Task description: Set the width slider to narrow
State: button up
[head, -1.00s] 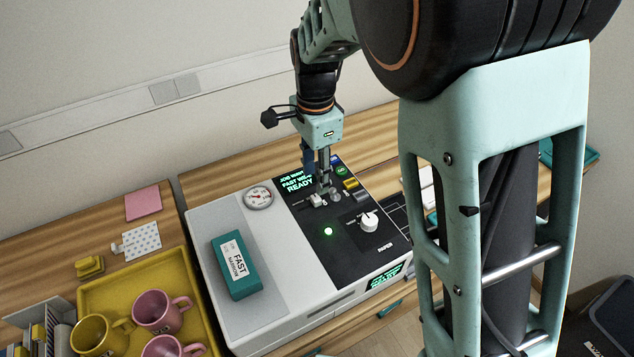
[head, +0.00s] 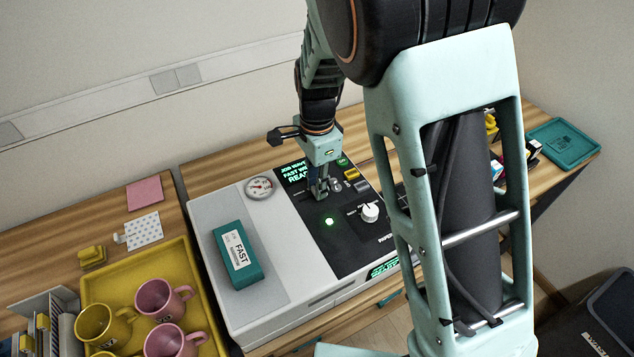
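The machine (head: 215,215) has a light grey body and a black control panel (head: 345,255). My gripper (head: 319,196) points down at the upper left part of the panel, just below the lit display (head: 297,175). Its fingers look close together, but the view is too small to show whether they are shut or hold anything. The width slider cannot be made out; the gripper covers that part of the panel.
A teal block labelled FAST (head: 238,255) lies on the machine's left part, near a round gauge (head: 260,187). A yellow tray (head: 203,285) with pink and yellow mugs stands at left. Coloured buttons (head: 351,173) lie right of the display. A teal tray (head: 565,143) is at far right.

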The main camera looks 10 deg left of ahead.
aim_at(302, 200)
grip_shut()
jog(key=s+a, duration=0.2)
jog(key=a, duration=0.1)
jog(key=shift+s+a+p, duration=0.15)
jog(key=shift+s+p, duration=0.05)
jog(key=shift+p, duration=0.2)
jog(key=o, duration=0.8)
grip_release()
jog(key=shift+c, duration=0.2)
jog(key=shift+r, duration=0.1)
notch_tip(302, 200, up, 12)
